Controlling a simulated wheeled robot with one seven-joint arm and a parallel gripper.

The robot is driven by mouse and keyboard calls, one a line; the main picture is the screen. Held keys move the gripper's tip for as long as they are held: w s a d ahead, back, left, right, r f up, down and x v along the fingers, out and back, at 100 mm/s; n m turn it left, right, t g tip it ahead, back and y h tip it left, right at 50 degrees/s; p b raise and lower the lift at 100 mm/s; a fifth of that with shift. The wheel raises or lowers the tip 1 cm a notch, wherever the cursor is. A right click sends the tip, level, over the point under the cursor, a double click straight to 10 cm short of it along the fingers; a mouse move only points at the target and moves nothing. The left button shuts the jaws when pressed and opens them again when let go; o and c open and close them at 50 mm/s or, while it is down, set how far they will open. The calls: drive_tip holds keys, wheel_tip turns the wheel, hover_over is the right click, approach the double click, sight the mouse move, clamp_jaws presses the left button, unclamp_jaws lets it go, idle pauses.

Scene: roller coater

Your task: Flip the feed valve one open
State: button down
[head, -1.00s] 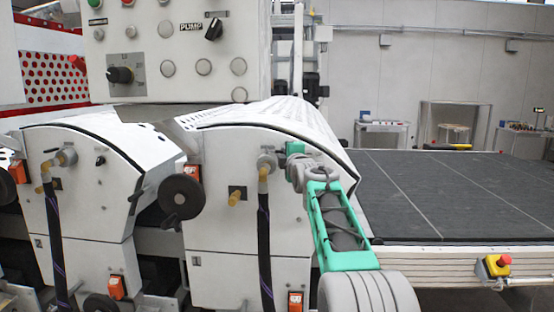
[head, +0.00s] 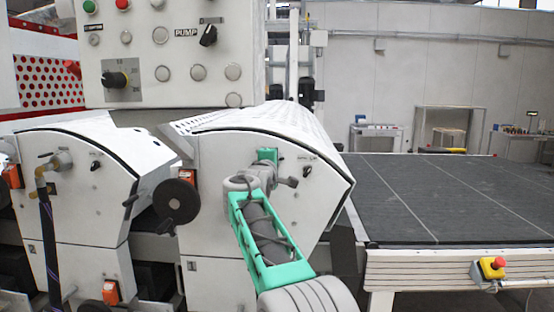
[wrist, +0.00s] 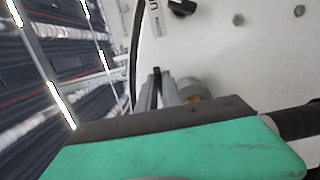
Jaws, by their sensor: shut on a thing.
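Feed valve one is on the white side panel of unit 1 (head: 225,205). In the head view my arm hides it and its hose. In the wrist view a round grey fitting (wrist: 196,87) with a bit of brass, likely the valve body, shows just right of the fingers. My gripper (wrist: 164,88) is close to the panel, its two grey fingers nearly together. A thin dark piece, likely the valve lever, shows between the fingertips, and the gripper is shut on it. The lever's exact angle cannot be made out.
A black selector knob (head: 307,171) sits on the panel right of my gripper. A round black handwheel (head: 176,202) stands to the left. Unit 2 has a similar valve with a hose (head: 50,255). A dark conveyor (head: 430,195) lies right, with a red emergency button (head: 498,262).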

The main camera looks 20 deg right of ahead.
drive_tip(key=shift+f, duration=0.1)
drive_tip(key=c, duration=1.5)
unclamp_jaws()
drive_tip(key=b+v, duration=0.2)
drive_tip(key=v, duration=0.5)
drive_tip(key=shift+s+a+b, duration=0.25)
drive_tip(key=shift+s+b, duration=0.1)
drive_tip(key=shift+c, duration=0.4)
